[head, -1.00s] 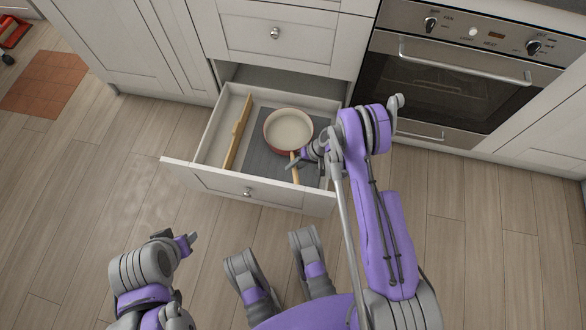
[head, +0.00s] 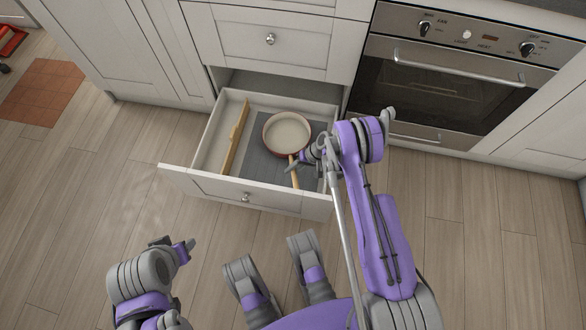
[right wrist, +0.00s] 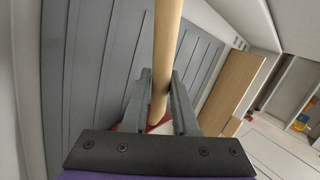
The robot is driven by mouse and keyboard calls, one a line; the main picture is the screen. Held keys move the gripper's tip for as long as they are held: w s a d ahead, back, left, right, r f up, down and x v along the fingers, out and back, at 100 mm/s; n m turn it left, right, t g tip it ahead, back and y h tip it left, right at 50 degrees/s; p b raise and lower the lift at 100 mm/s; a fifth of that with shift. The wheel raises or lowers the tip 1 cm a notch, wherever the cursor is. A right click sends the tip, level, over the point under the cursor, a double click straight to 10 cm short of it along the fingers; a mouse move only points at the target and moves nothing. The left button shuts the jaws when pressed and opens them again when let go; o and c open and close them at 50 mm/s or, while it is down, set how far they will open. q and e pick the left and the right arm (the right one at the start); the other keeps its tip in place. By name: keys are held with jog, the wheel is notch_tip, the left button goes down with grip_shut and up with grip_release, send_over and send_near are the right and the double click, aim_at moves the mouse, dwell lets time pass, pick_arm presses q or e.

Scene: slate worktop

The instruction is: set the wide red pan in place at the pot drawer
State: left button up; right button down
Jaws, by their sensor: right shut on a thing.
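The wide red pan (head: 287,134), with a cream inside and a wooden handle, is inside the open pot drawer (head: 185,181), over the grey liner (head: 262,163) right of the wooden divider. I cannot tell whether its base touches the liner. My right gripper (head: 297,166) is shut on the handle. In the right wrist view its fingers (right wrist: 160,100) stand either side of the handle (right wrist: 167,40), with a bit of red pan (right wrist: 155,126) beyond. My left gripper (head: 178,246) is away over the floor at lower left, its jaws unclear.
The wooden divider (head: 235,137) runs front to back in the drawer, with bare room left of it. A closed drawer (head: 270,60) is above and an oven (head: 440,90) is to the right. A terracotta mat (head: 42,92) lies on the floor at far left.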

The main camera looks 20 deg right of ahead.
jog(key=c, duration=0.6)
grip_release()
jog(key=p+v, duration=0.2)
jog(key=v, duration=0.9)
jog(key=shift+p, duration=0.35)
jog(key=shift+a, duration=0.1)
